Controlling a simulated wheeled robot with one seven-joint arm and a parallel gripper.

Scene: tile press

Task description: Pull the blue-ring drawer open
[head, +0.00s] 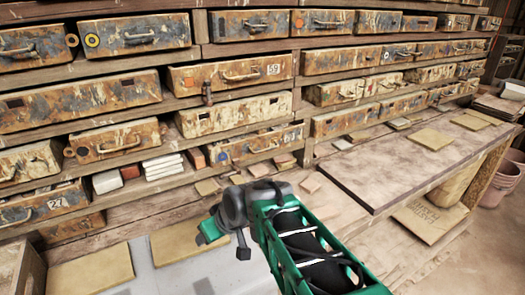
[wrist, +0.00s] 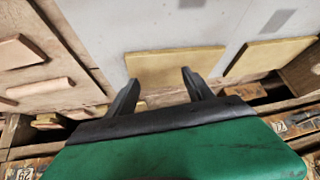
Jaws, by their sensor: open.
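A worn, paint-flecked drawer (head: 255,146) low in the middle of the rack has a metal pull handle and a small ring mark near its left end that looks bluish.
Several other drawers fill the rack, one with a yellow ring (head: 135,34) and one numbered 59 (head: 232,73). White stacked blocks (head: 163,166) sit beside the low middle drawer. A wooden bench (head: 405,160) stands at the right. Tiles lie on the surface below the rack.

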